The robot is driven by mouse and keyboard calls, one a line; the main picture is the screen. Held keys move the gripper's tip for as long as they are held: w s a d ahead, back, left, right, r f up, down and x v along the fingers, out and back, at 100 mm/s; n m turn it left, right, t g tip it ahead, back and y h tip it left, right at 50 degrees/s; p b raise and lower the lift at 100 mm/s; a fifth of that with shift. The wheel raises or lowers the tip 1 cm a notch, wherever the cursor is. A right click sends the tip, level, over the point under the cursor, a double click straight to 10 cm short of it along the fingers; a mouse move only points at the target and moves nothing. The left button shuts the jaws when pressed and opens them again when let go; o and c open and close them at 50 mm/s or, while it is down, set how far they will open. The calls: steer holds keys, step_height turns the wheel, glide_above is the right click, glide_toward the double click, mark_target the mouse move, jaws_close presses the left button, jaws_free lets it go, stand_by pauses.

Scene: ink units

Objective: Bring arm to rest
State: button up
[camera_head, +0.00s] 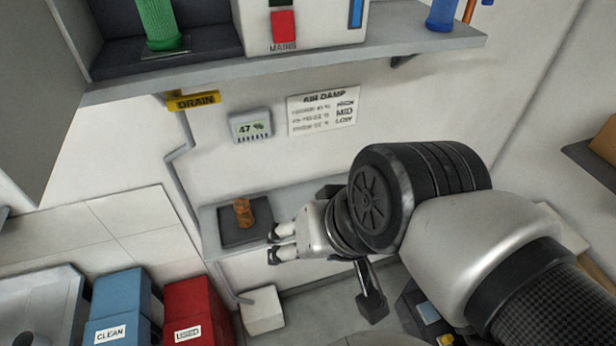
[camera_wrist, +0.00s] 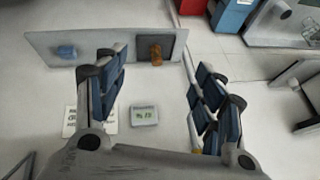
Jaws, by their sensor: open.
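My gripper (camera_head: 273,246) is at the left end of my arm in the head view. Its two fingers point left, with nothing between them. In the wrist view my gripper (camera_wrist: 158,75) shows its blue-padded fingers wide apart. A small brown cylinder (camera_head: 243,213) stands on a dark square tray (camera_head: 229,238) on the low shelf, just left of and above my fingertips in the head view. The cylinder also shows between the fingers in the wrist view (camera_wrist: 156,54), apart from both.
The low wall shelf (camera_head: 209,222) also holds a blue item (camera_wrist: 66,51). A higher shelf (camera_head: 230,83) carries a green cylinder (camera_head: 157,22) and a white box (camera_head: 303,22). Blue (camera_head: 121,300) and red (camera_head: 191,305) bins stand lower left. A white block (camera_head: 262,311) lies below.

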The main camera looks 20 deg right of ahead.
steer(key=d, duration=0.1)
steer(key=s+d+f+n+h, duration=0.1)
steer(key=s+d+n, duration=0.1)
steer(key=d, duration=0.1)
steer(key=shift+f+g+h, duration=0.3)
steer(key=shift+h, duration=0.1)
